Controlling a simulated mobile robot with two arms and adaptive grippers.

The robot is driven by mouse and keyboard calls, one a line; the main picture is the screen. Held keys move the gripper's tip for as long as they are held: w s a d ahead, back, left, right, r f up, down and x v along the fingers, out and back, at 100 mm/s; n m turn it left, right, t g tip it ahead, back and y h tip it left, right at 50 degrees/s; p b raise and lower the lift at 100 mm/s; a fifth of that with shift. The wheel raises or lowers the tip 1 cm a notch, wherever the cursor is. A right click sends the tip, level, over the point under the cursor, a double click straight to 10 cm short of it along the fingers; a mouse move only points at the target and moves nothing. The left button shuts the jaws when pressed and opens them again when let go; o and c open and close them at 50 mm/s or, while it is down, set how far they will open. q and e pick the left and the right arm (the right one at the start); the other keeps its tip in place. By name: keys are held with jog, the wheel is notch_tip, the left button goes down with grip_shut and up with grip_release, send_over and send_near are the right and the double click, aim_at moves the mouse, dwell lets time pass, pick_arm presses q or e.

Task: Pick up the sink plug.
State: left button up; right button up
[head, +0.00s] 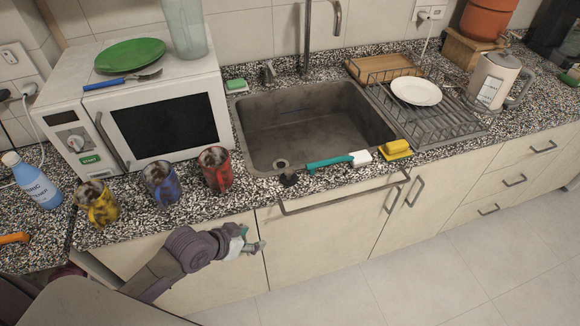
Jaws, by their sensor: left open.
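The sink plug (288,179) looks like a small dark round piece. It lies on the speckled counter at the front rim of the sink (262,157), left of a teal-handled brush (330,163). A round drain shows just behind it, inside the basin. My left gripper (260,246) is open and empty. It is in front of the cabinet doors, below the counter edge and a little left of the plug in the picture. My right gripper is out of view.
Red (217,175), blue (162,187) and yellow (98,207) mugs stand along the counter left of the plug, before a microwave (160,100). A yellow sponge (397,147) lies right of the brush. A dish rack (440,120) holds a white plate. A towel bar (340,195) runs below the sink.

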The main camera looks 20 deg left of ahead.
pick_arm(q)
jog(key=w+r+m+t+h, duration=0.15)
jog(key=w+r, duration=0.25)
jog(key=r, duration=0.5)
jog(key=h, duration=0.2)
send_near(285, 175)
jog(key=s+r, duration=0.1)
jog(key=s, duration=0.3)
jog(key=shift+t+y, duration=0.25)
jog(key=shift+t, duration=0.3)
jog(key=x, duration=0.2)
jog(key=p+x, duration=0.1)
jog(key=x, duration=0.2)
jog(key=w+r+p+x, duration=0.1)
jog(key=x, duration=0.1)
jog(key=shift+w+a, duration=0.2)
jog(key=shift+w+d+f, duration=0.25)
jog(key=shift+w+f, duration=0.1)
jog(key=x, duration=0.2)
jog(key=p+x, duration=0.1)
jog(key=x, duration=0.2)
jog(key=shift+a+f+p, duration=0.2)
jog(key=shift+f+p, duration=0.1)
jog(key=shift+f, duration=0.05)
jog(key=shift+c, duration=0.9)
grip_shut()
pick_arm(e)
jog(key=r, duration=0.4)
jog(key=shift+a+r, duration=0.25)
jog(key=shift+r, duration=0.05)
